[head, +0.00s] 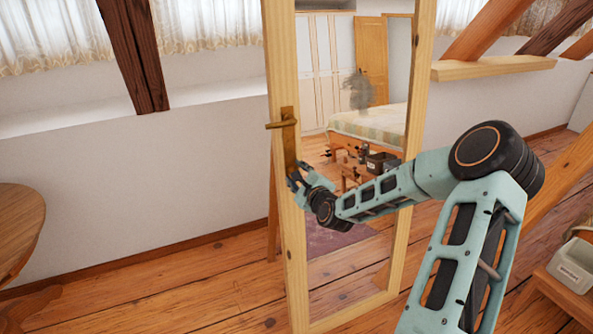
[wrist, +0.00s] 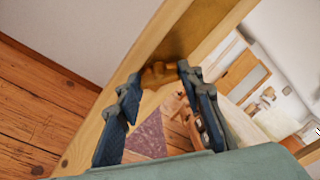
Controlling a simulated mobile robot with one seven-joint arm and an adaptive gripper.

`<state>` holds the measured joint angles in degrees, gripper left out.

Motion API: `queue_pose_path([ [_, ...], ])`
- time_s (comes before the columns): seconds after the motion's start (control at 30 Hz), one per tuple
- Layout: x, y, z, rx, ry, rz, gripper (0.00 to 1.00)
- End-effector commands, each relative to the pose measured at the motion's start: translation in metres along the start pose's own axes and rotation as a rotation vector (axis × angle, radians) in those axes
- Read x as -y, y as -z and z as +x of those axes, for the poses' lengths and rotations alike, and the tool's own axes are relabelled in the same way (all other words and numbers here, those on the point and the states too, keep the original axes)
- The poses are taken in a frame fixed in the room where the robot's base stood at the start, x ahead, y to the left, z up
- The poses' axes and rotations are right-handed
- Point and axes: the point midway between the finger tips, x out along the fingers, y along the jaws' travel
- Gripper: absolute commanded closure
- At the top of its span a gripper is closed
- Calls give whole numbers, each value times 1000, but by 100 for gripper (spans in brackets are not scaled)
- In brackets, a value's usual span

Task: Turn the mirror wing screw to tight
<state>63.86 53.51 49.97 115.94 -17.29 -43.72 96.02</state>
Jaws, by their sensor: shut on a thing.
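The mirror (head: 340,45) stands upright in a pale wooden frame (head: 284,70). A brass plate with a lever (head: 284,123) is on the frame's left post. My gripper (head: 297,177) is at that post, just below the lever. In the wrist view, its two dark blue fingers (wrist: 158,74) reach to a small brownish-gold piece that looks like the wing screw (wrist: 158,73). The fingertips are on either side of it, and the gripper is shut on it. In the head view the screw is hidden by the fingers, and I cannot tell how tight it is.
My arm crosses in front of the mirror glass. A round wooden table (head: 18,225) is at the left edge. A wooden bench with a pale bin (head: 572,268) is at the lower right. Plank floor (head: 160,300) left of the mirror is mostly clear.

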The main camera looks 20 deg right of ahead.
Motion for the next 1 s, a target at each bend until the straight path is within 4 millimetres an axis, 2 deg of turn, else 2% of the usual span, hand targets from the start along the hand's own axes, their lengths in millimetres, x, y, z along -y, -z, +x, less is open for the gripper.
queue_pose_path([
  [0.6,1,1,0,0,-66,553,90],
  [1.0,1,1,0,0,-89,733,90],
])
